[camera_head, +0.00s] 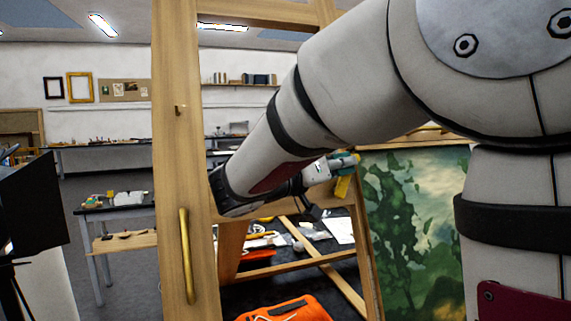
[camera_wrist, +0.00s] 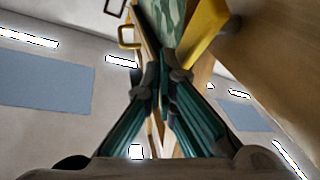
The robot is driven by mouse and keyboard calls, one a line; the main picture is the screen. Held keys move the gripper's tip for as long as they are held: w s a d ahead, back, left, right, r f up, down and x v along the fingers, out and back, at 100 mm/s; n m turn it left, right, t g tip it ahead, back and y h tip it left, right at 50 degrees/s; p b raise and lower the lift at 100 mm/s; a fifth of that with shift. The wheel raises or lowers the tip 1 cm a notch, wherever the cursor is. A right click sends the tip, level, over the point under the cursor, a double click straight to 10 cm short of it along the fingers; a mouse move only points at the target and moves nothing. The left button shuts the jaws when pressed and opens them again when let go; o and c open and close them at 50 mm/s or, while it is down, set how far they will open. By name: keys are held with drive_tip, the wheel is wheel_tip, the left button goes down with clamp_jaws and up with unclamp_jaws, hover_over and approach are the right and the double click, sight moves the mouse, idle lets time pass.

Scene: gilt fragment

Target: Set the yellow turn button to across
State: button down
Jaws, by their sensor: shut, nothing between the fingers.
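The yellow turn button (camera_head: 342,188) shows as a short, steep bar just under my gripper's end in the head view, on the wooden frame by the green painted panel. In the wrist view the turn button (camera_wrist: 205,35) is large and slanted, just beyond and right of the fingertips. My gripper (camera_head: 345,162) has teal fingers and reaches in from the right. In the wrist view my gripper (camera_wrist: 165,72) is shut with nothing between its fingertips. The right fingertip overlaps the button's lower end in view; I cannot tell whether they touch. The button's pivot is not clear.
A wooden post (camera_head: 172,150) with a brass handle (camera_head: 186,255) stands left of my arm. The green painted panel (camera_head: 415,230) is at right. A side table (camera_head: 118,208) stands at left.

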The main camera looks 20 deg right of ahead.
drive_tip(key=shift+d+g, duration=0.15)
drive_tip(key=shift+g, duration=0.25)
drive_tip(key=d+m+g+y, duration=0.1)
drive_tip(key=y, duration=0.1)
drive_tip(key=d+m+g+y+b, duration=0.1)
drive_tip(key=y, duration=0.1)
drive_tip(key=f+m+g+y+b, duration=0.1)
drive_tip(key=m+g+y, duration=0.1)
drive_tip(key=shift+s+d, duration=0.2)
drive_tip(key=shift+d, duration=0.2)
drive_tip(key=shift+s+d+f+m+g+y, duration=0.15)
drive_tip(key=shift+m+g+y, duration=0.1)
drive_tip(key=shift+y, duration=0.25)
drive_tip(key=shift+d+f+m+g+y, duration=0.15)
drive_tip(key=shift+m+g+y, duration=0.1)
drive_tip(key=shift+y, duration=0.25)
drive_tip(key=shift+a, duration=0.1)
drive_tip(key=shift+a, duration=0.75)
